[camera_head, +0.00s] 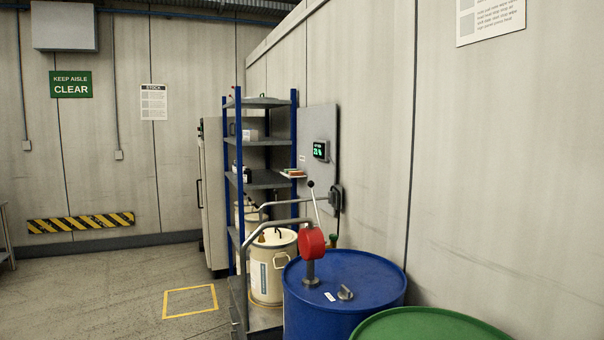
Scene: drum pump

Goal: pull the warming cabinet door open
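A tall pale cabinet (213,190), which looks like the warming cabinet, stands against the back wall just left of the shelf rack. I see its narrow left part; the rack hides much of the rest. A dark vertical handle (199,194) shows at its left edge. The door looks shut, though the angle makes this hard to tell. Neither of my grippers is in view.
A blue-post shelf rack (239,185) stands beside the cabinet. A blue drum (345,290) with a red pump (312,243), a green drum (430,325) and a cart holding a cream container (267,275) fill the right foreground. The floor at left (90,295) is clear.

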